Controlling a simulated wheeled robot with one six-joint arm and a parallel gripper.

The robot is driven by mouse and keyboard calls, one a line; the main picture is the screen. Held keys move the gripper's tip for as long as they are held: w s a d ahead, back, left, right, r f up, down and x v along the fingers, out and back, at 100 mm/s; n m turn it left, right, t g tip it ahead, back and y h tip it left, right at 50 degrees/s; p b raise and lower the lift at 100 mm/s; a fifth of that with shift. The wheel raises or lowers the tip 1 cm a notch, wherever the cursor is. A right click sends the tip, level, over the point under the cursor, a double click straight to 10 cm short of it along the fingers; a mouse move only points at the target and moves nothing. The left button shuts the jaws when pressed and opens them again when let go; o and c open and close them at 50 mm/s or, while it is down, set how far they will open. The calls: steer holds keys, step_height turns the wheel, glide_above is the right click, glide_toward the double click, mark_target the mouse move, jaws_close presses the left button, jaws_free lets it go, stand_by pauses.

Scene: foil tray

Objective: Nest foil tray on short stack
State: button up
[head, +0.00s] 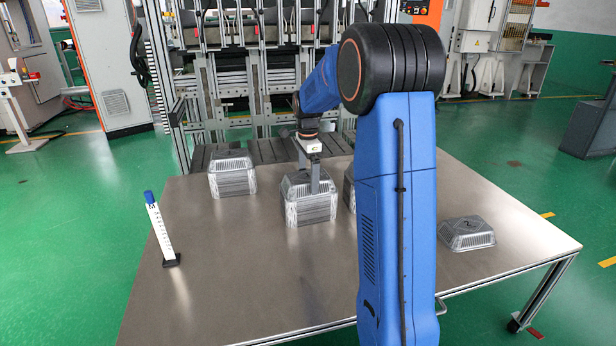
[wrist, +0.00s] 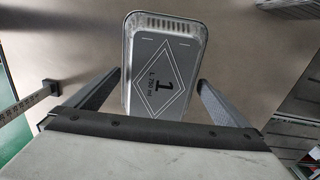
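Silver foil trays stand upside down in stacks on the table. My gripper (head: 315,188) is at the top of the middle stack (head: 310,212). In the wrist view my gripper (wrist: 158,80) has its fingers spread, one on each side of a foil tray (wrist: 185,45) with a diamond and a "1" printed on its base. I cannot tell whether the fingers touch its walls, or whether it sits on the stack or just above it. A short stack or single tray (head: 466,235) lies at the right. Another stack (head: 349,187) is partly hidden behind my arm.
A tall stack (head: 232,178) stands at the back left of the metal table (head: 230,270). A white upright ruler with a blue top (head: 159,231) stands at the left; it also shows in the wrist view (wrist: 28,98). The table's front is clear.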

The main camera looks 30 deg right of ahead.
mark_target(308, 176)
step_height(308, 176, up, 17)
steer(key=shift+r, duration=0.2)
stand_by(0.4)
stand_by(0.6)
steer(key=s+a+n+t, duration=0.1)
steer(key=s+a+n, duration=0.45)
steer(key=s, duration=0.45)
steer(key=s+a+n+t, duration=0.1)
steer(key=s+a+n, duration=0.3)
steer(key=s+a, duration=0.4)
steer(key=s+a+f+n+t, duration=0.1)
steer(key=s+f+n, duration=0.4)
steer(key=s, duration=0.6)
steer(key=s+a+f+n+t, duration=0.1)
steer(key=s+a+f+n, duration=0.3)
steer(key=s+f+n, duration=0.2)
steer(key=s+f, duration=0.2)
steer(key=s, duration=0.2)
steer(key=shift+s+t, duration=0.4)
steer(key=shift+r, duration=0.1)
